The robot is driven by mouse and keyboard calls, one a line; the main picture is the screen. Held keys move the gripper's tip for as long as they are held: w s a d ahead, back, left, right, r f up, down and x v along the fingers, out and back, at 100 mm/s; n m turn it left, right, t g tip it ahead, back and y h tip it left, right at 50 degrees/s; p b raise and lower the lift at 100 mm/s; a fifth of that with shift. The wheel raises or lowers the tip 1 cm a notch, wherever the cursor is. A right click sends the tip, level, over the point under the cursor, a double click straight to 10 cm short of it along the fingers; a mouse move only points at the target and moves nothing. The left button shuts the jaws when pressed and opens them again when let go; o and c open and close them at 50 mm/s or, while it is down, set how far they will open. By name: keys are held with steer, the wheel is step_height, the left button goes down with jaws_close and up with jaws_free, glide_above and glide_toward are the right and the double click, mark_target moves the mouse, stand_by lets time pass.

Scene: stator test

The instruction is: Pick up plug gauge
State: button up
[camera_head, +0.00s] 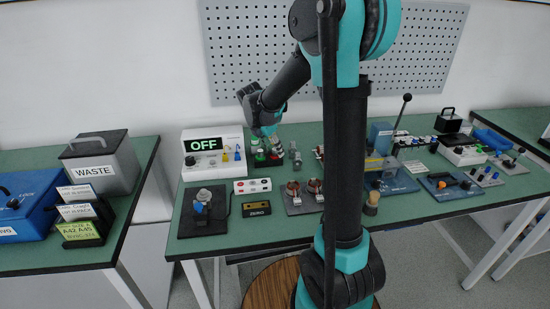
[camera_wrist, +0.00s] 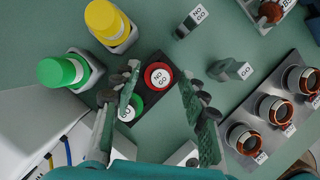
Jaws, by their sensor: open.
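A black block (camera_wrist: 152,92) carries a red-ringed round piece (camera_wrist: 158,76) marked NO GO and a green one (camera_wrist: 131,108) marked GO. Two dark green-grey pieces labelled NO GO lie apart from it, one at the top (camera_wrist: 190,24) and one at the right (camera_wrist: 231,71) in the wrist view. I cannot tell for sure which is the plug gauge. My gripper (camera_wrist: 160,78) is open, its fingers on either side of the block and nothing visibly held. In the head view my gripper (camera_head: 268,143) is over the back of the table, hiding part of this area.
A yellow-capped (camera_wrist: 107,20) and a green-capped container (camera_wrist: 63,70) stand left of the block. A plate with copper-wound stators (camera_wrist: 243,140) is at the right. The OFF box (camera_head: 212,152) and ZERO block (camera_head: 256,209) are nearby on the crowded table (camera_head: 235,235).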

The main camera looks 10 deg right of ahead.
mark_target(274, 150)
steer(key=shift+c, duration=0.6)
jaws_close()
steer(key=shift+r, duration=0.15)
step_height(274, 150, up, 20)
stand_by(0.3)
stand_by(0.4)
